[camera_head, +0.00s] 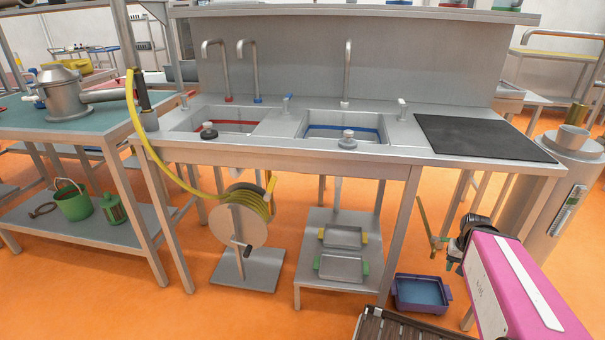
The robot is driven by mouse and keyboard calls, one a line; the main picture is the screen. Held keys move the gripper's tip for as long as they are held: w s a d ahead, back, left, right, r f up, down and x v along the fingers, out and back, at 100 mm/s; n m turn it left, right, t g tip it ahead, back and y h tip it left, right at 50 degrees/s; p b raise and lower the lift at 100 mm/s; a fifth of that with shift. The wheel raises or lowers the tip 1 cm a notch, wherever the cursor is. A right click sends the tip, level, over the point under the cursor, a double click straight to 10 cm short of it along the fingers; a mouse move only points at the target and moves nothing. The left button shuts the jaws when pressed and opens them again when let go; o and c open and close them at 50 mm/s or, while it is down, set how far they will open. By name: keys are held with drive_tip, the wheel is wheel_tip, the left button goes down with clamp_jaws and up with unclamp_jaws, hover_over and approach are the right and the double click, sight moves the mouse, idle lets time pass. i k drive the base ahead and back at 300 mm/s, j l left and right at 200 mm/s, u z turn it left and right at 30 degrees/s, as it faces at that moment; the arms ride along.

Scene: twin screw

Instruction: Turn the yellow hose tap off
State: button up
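A yellow hose (134,112) hangs from the upright post at the left end of the sink counter. It curves down to a coil on a hose reel (238,227) under the counter. A short yellow piece (271,184) stands upright at the reel's right edge; I cannot tell if it is a tap handle. I cannot make out the hose tap or its setting for sure. My gripper (437,241) seems to be at the lower right, at the end of my arm, far from the hose. Its fingers are too small and unclear to read.
The sink counter has two basins, small taps (402,108) and a black mat (484,137). A low shelf (338,221) with trays (341,268) and a purple tub (421,293) stand below. A side table (75,134) is at left.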

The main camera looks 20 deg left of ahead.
sight(274, 179)
drive_tip(key=u, duration=1.9)
